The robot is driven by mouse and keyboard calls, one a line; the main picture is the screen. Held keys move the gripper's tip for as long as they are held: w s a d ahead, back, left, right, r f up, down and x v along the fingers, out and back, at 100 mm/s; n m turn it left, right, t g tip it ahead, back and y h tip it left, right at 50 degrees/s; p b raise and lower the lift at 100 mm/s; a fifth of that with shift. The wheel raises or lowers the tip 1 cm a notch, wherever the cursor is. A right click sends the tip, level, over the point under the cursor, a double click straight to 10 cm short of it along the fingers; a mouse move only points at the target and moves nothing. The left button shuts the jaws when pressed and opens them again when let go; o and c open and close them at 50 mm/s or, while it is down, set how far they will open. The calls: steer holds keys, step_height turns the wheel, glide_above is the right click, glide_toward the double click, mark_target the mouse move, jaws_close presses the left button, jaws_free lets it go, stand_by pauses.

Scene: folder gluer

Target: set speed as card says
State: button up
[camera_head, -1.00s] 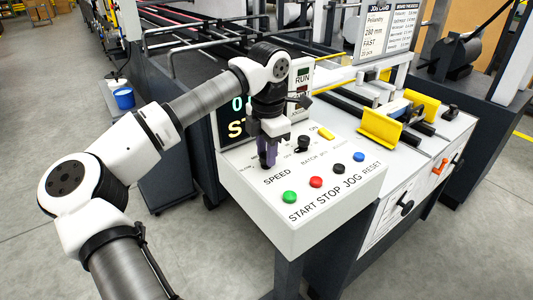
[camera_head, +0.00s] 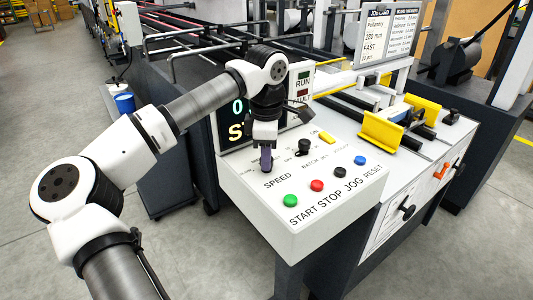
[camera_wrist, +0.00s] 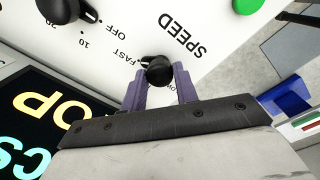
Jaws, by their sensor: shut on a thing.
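The white control panel (camera_head: 245,185) carries a SPEED knob, seen in the wrist view as a black knob (camera_wrist: 158,72). FAST is printed on its left there, and the partly hidden word at its lower right looks like SLOW. A small dark point on the knob's left side lies near FAST. My gripper (camera_head: 266,168) points down at the panel above the SPEED label. In the wrist view its purple fingers (camera_wrist: 158,82) are shut on the knob from both sides. The job card (camera_head: 377,38) reads 280 mm and FAST.
Green (camera_head: 290,200), red (camera_head: 317,185), black (camera_head: 340,170) and blue (camera_head: 360,160) buttons line the panel front. A second black knob (camera_head: 304,146) and a yellow switch (camera_head: 326,138) stand behind. The display (camera_head: 238,118) is partly hidden by my arm.

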stand_by(0.3)
steer(key=o, duration=1)
steer(key=shift+c, duration=0.2)
step_height(320, 180, up, 14)
steer(key=b, duration=0.1)
steer(key=shift+s, duration=0.3)
steer(key=shift+f, duration=0.1)
